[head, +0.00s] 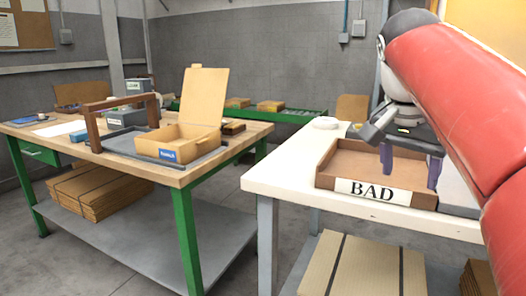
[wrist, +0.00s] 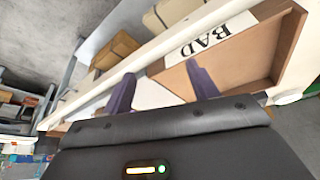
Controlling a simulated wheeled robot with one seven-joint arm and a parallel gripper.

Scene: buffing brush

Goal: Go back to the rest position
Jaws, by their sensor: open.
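My gripper (head: 411,166) is above the brown tray labelled BAD (head: 375,203) on the white table, at the right in the head view. Its two purple fingers are spread apart with nothing between them. In the wrist view my gripper (wrist: 162,88) also shows open and empty, with the BAD tray (wrist: 283,45) beyond the fingers. The part of the tray floor that shows is bare; my arm and gripper hide its right side.
The white table (head: 280,178) has a small white round item (head: 325,123) at its back edge. A wooden workbench (head: 180,176) at left holds an open cardboard box (head: 190,140) and a brown frame (head: 120,115). Cardboard stacks lie below. Floor shows between the tables.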

